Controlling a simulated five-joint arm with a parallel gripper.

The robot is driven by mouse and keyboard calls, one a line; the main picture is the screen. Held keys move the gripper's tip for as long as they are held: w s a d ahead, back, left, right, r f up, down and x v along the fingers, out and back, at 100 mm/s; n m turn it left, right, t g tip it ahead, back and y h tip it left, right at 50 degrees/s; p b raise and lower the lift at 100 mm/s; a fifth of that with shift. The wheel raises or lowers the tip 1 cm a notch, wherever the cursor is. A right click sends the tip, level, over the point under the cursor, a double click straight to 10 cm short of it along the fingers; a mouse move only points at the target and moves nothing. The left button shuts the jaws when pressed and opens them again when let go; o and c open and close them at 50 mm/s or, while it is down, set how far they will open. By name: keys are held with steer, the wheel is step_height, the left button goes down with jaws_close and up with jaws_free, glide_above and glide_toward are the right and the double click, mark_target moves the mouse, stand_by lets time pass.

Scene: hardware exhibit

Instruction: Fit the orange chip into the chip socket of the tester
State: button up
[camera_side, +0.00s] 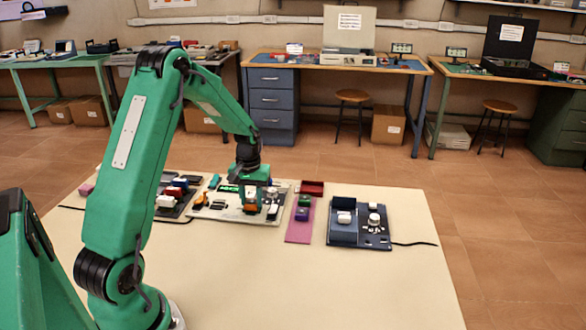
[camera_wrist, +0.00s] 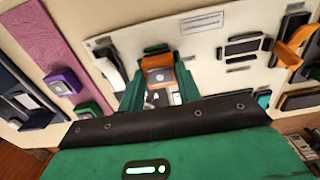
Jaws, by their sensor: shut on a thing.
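The tester is a pale board (camera_wrist: 215,50) with several dark parts on it; it also shows in the side view (camera_side: 228,213). My gripper (camera_wrist: 160,88) is over this board, its two green fingers shut on the orange chip (camera_wrist: 160,62), which has a grey face. In the side view my gripper (camera_side: 251,200) is low over the board's right half. An orange lever-like part (camera_wrist: 291,48) stands at the right of the wrist view. The chip's lower end and what lies beneath it are partly hidden, so I cannot tell whether it touches a socket.
A pink mat (camera_side: 297,233) beside the board holds a green block (camera_side: 304,200) and a purple block (camera_side: 302,214). A dark blue device (camera_side: 375,241) stands to its right, and another dark device with white and red parts (camera_side: 175,195) is at left. The table front (camera_side: 300,290) is clear.

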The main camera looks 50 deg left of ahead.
steer(key=shift+f, duration=0.35)
stand_by(0.4)
steer(key=o, duration=1.3)
steer(key=shift+r, duration=0.15)
steer(key=shift+r, duration=3.65)
